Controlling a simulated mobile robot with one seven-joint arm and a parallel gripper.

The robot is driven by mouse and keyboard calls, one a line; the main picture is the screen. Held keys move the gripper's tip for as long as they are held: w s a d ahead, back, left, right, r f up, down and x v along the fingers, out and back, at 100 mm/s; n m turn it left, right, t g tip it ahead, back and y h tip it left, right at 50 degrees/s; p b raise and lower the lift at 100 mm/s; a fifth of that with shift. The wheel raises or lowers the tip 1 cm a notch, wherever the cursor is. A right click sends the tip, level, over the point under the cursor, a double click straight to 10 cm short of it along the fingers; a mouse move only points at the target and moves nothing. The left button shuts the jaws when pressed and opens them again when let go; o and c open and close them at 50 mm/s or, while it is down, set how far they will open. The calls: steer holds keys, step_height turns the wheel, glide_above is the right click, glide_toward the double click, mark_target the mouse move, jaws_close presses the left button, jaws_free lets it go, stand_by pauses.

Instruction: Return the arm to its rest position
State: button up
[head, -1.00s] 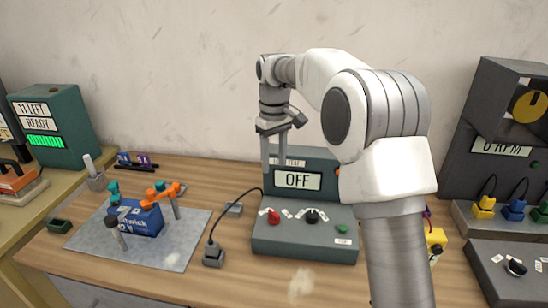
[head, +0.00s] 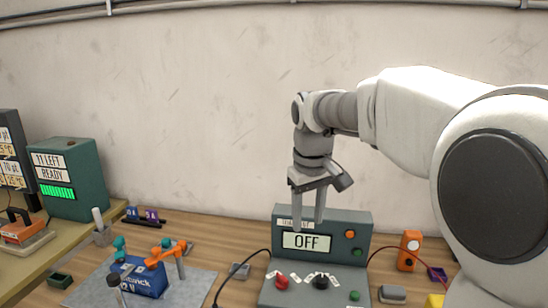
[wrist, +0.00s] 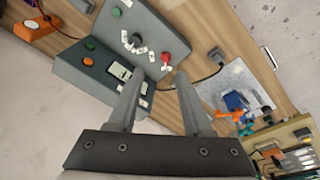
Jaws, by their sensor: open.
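My gripper (head: 308,205) hangs pointing down from my bent arm, above and in front of the upper panel of the grey-green control box (head: 362,222). Its two fingers are apart with nothing between them. In the wrist view, my gripper (wrist: 155,95) also shows both fingers spread, with the control box (wrist: 90,60) beyond the left finger. The box's display reads OFF. It has a red knob (head: 282,282), a black knob (head: 320,282) and orange and green buttons. My arm's large white links fill the right side of the head view.
A blue battery (head: 142,276) with orange and teal clamps stands on a grey mat (head: 200,284) at left. A green box (head: 68,180) reading READY stands at far left. An orange meter (head: 409,250) stands right of the control box.

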steer(key=s+d+f+m+t, duration=0.1)
steer(key=s+d+m+t, duration=0.1)
steer(key=s, duration=0.9)
steer(key=s+d+f+m+t, duration=0.1)
steer(key=s+d, duration=0.4)
steer(key=s, duration=0.7)
steer(key=shift+s+f+m+t, duration=0.35)
steer(key=shift+f+m, duration=0.3)
steer(key=shift+m, duration=0.35)
steer(key=shift+w+a, duration=0.1)
steer(key=shift+a, duration=0.05)
